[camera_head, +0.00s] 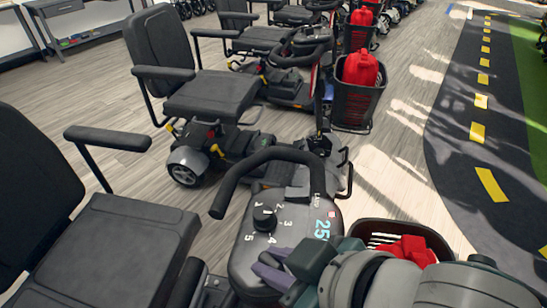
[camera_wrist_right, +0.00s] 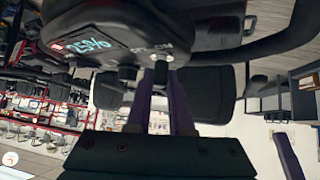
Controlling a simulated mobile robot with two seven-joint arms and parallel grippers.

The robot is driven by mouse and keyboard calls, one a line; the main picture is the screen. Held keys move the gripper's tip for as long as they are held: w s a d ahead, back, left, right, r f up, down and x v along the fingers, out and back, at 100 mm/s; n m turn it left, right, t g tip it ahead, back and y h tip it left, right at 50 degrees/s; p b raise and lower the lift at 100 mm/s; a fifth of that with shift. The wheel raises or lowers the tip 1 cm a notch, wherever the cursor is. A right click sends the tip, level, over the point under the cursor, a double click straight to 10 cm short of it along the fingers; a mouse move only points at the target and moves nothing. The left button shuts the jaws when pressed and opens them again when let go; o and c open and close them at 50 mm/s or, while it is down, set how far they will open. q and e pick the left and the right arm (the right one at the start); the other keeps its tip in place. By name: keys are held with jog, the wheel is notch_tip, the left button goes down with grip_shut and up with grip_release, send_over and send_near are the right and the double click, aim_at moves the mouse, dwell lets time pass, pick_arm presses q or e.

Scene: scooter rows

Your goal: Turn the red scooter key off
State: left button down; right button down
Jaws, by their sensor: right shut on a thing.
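The nearest scooter's dark console (camera_head: 300,220) has a numbered dial (camera_head: 264,217) and a display reading 25%. My right gripper (camera_head: 272,270), with purple fingers, reaches the console's near edge from the lower right. In the right wrist view, the console (camera_wrist_right: 110,30) is at the top, with OFF and ON lettering on its edge. The fingers (camera_wrist_right: 161,72) close on a small key (camera_wrist_right: 160,64) under the ON side. A dark knob (camera_wrist_right: 128,73) sits beside it. In the head view the key is hidden by the gripper. My left gripper is out of view.
The looped handlebar (camera_head: 270,155) rises just beyond the console. A black basket (camera_head: 365,228) with a red item stands close beside my right arm. The scooter's seat (camera_head: 110,250) is at the lower left. Other scooters stand behind. The floor at right is open.

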dwell(0.4)
jog(key=shift+w+d+n+g+y+b, duration=0.1)
jog(key=shift+w+n+g+y+b, duration=0.1)
jog(key=shift+n+g+y+b, duration=0.55)
jog(key=n+g+b, duration=0.2)
jog(key=b, duration=0.3)
jog(key=n+g+b, duration=0.2)
jog(key=n+b, duration=0.1)
jog(key=b, duration=0.2)
jog(key=n+g+y+b, duration=0.1)
jog(key=n+g+b, duration=0.1)
jog(key=b, duration=0.3)
jog(key=shift+w+f+n+g, duration=0.15)
jog(key=shift+f+n+g, duration=0.2)
jog(key=shift+n, duration=0.1)
jog(key=shift+r+n+g+b, duration=0.25)
jog(key=shift+n+g+b, duration=0.6)
jog(key=shift+b, duration=0.25)
jog(key=shift+h, duration=0.25)
jog(key=c, duration=0.8)
grip_release()
jog(key=shift+r, duration=0.1)
